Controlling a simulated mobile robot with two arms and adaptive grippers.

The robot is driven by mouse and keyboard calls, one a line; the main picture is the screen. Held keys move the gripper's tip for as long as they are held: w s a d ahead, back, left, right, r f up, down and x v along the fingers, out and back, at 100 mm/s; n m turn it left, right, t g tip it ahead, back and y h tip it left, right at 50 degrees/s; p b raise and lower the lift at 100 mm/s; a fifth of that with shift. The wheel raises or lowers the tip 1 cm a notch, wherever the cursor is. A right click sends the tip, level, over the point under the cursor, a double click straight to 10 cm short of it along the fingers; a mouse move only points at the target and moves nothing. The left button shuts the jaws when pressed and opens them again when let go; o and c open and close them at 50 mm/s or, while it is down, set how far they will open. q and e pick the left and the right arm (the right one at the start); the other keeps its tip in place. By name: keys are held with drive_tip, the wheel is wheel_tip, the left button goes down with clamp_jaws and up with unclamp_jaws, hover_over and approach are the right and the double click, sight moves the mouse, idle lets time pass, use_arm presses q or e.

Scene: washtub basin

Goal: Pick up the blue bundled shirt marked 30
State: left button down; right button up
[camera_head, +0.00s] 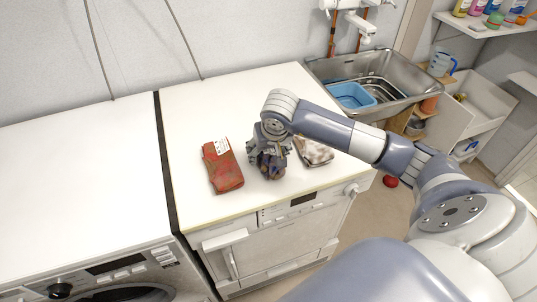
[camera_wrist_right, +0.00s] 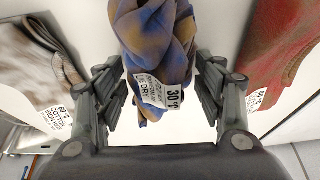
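The blue bundled shirt (camera_wrist_right: 155,45), with tan patches and a white tag (camera_wrist_right: 158,92) reading 30, lies between the fingers of my right gripper (camera_wrist_right: 162,95) in the wrist view. The fingers are spread, one on each side of it; I cannot tell whether they touch the cloth. In the head view my right gripper (camera_head: 268,158) points down over the shirt (camera_head: 271,170), which is partly hidden under it on the white top. My left gripper is not in view.
A red folded cloth (camera_head: 222,166) lies left of the gripper and a white-brown cloth (camera_head: 314,152) lies right of it, both close by. The white worktop (camera_head: 215,105) is clear behind them. A sink (camera_head: 365,75) with a blue basin (camera_head: 351,96) stands at the back right.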

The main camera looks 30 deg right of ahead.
drive_tip(key=shift+r, duration=0.1)
idle(0.3)
drive_tip(key=shift+w+r+b, duration=0.1)
drive_tip(key=shift+r+b, duration=0.3)
drive_tip(key=shift+r, duration=0.2)
drive_tip(key=shift+b+v, duration=0.5)
drive_tip(key=shift+v, duration=0.5)
drive_tip(key=s+a+r+p, duration=0.1)
drive_tip(key=s+a+p, duration=0.2)
drive_tip(key=s, duration=1.2)
drive_tip(key=p, duration=0.3)
drive_tip(key=shift+r+p, duration=0.4)
